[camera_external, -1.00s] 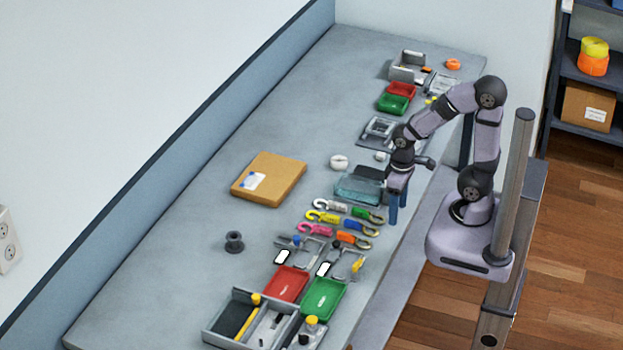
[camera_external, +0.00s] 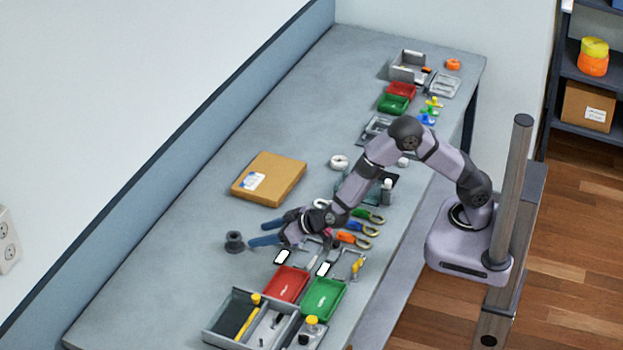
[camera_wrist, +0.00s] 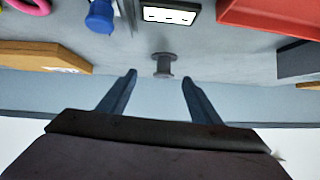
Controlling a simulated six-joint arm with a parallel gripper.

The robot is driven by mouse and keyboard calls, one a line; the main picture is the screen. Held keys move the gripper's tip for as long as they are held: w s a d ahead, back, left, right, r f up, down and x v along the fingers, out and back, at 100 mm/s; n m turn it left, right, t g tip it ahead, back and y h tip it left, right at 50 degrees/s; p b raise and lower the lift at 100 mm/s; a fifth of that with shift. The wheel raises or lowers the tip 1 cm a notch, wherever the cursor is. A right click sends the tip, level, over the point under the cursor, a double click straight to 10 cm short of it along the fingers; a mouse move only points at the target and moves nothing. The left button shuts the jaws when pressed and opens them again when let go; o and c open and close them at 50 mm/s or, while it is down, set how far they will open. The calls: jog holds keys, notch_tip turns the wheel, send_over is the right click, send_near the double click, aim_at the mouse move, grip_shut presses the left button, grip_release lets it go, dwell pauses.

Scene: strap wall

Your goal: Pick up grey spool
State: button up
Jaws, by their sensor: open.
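The grey spool (camera_external: 234,242) stands upright on the bench, left of the parts trays in the external view. In the wrist view the spool (camera_wrist: 164,65) sits ahead of the fingertips, roughly centred between them. My gripper (camera_external: 258,233) is open, its two blue fingers pointing left toward the spool, with the tips just to its right. In the wrist view my gripper (camera_wrist: 158,82) has both fingers wide apart with nothing between them. The spool appears to be beyond the tips; I cannot tell the exact distance.
A cardboard box (camera_external: 268,179) lies behind the spool. A red tray (camera_external: 286,284), a green tray (camera_external: 323,299) and a grey organiser (camera_external: 212,330) stand in front. Coloured hooks (camera_external: 352,239) lie under my arm. The bench left of the spool is clear.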

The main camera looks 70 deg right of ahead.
aim_at(241, 238)
jog(key=shift+w+a+f+t+h, duration=0.3)
jog(key=shift+a+f+t, duration=0.1)
jog(key=shift+a+f, duration=0.15)
jog(key=shift+w+a+m+t+h, duration=0.1)
jog(key=shift+a+m+t+h, duration=0.2)
jog(key=shift+t+h, duration=0.3)
jog(key=shift+p+x, duration=0.6)
jog(key=shift+x, duration=0.95)
jog(key=shift+p+x, duration=0.8)
jog(key=shift+x, duration=1.35)
jog(key=shift+a+r, duration=0.1)
jog(key=shift+a, duration=0.1)
jog(key=c, duration=1.1)
